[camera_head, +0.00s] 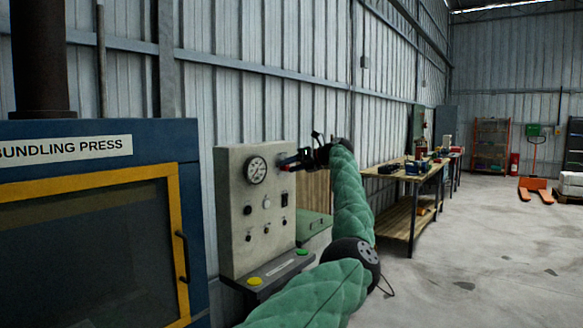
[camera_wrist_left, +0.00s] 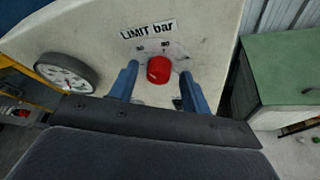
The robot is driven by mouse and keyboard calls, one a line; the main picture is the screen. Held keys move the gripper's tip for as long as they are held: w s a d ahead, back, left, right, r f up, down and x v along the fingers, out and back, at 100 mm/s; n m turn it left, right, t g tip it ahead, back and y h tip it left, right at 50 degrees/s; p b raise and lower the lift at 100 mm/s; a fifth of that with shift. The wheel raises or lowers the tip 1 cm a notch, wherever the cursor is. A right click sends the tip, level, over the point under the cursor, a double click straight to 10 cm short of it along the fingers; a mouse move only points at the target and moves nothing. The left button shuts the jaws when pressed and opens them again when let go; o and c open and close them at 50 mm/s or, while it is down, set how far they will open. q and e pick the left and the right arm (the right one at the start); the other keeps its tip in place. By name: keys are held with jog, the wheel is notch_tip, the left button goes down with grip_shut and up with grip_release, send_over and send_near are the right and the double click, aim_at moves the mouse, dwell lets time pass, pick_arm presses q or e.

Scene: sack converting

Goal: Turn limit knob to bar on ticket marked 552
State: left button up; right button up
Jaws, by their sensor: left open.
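The red limit knob (camera_wrist_left: 158,69) sits on the pale panel under a "LIMIT bar" label (camera_wrist_left: 148,29), with small marks around it. In the left wrist view my left gripper (camera_wrist_left: 160,88) is open, one blue finger on each side of the knob; I cannot tell whether they touch it. In the head view my left gripper (camera_head: 290,163) is at the panel's upper right edge, and a bit of red shows at its tips. No ticket marked 552 can be made out. My right gripper is not in view.
The control panel (camera_head: 236,225) carries a round gauge (camera_head: 256,170), small knobs, and yellow (camera_head: 255,281) and green buttons. The bundling press (camera_head: 190,215) stands to its left. A green-topped cabinet (camera_wrist_left: 285,65) is close on the right. A workbench (camera_head: 400,180) stands farther back.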

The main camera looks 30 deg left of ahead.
pick_arm(q)
jog(key=shift+w+d+r, duration=0.1)
jog(key=shift+d+r, duration=0.05)
jog(key=shift+d, duration=0.3)
jog(key=v, duration=0.6)
jog(key=shift+d+b, duration=0.4)
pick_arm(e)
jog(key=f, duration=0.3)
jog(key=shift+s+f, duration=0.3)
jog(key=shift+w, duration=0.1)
